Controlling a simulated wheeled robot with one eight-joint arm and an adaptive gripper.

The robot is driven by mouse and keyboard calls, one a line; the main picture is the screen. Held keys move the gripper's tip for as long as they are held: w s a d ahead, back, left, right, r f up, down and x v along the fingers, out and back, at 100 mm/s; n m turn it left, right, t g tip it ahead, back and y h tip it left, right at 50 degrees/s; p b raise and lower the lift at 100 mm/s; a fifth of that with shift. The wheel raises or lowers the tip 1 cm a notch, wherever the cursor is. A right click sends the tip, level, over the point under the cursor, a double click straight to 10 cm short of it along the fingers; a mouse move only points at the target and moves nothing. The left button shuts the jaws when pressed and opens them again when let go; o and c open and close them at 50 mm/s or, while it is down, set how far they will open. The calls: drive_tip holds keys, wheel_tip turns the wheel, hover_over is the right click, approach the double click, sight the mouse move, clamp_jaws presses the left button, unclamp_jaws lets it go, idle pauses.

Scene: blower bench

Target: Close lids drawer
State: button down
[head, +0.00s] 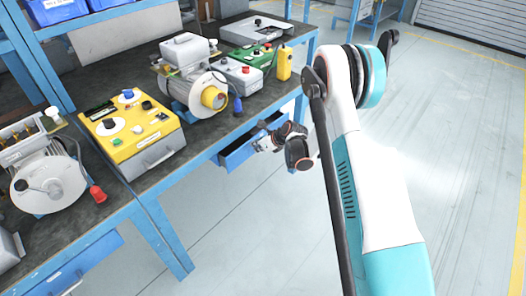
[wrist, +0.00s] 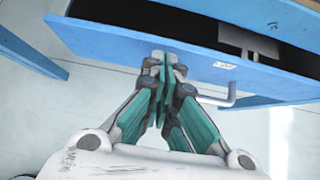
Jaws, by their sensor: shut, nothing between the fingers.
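A blue drawer (head: 238,153) under the bench stands open, with its dark inside showing. In the wrist view its blue front panel (wrist: 120,42) runs across the top, with a small white label (wrist: 224,65) too small to read and a pale bar handle (wrist: 232,98). My gripper (wrist: 163,60) is shut and empty, its fingertips at the outer face of this panel beside the label. I cannot tell whether they touch it. In the head view my gripper (head: 262,146) is at the drawer's front, partly hidden by my wrist.
The bench top (head: 190,142) carries a yellow control box (head: 130,135), a motor with a yellow cap (head: 195,92) and a grey motor (head: 48,185). Another blue drawer (head: 75,268) is at the lower left. A blue bench leg (head: 165,240) stands between. The floor at right is clear.

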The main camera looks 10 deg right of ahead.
drive_tip(key=shift+w+a, duration=0.2)
drive_tip(key=shift+w+a+r, duration=0.1)
drive_tip(key=shift+w+a, duration=0.65)
drive_tip(key=shift+w, duration=0.35)
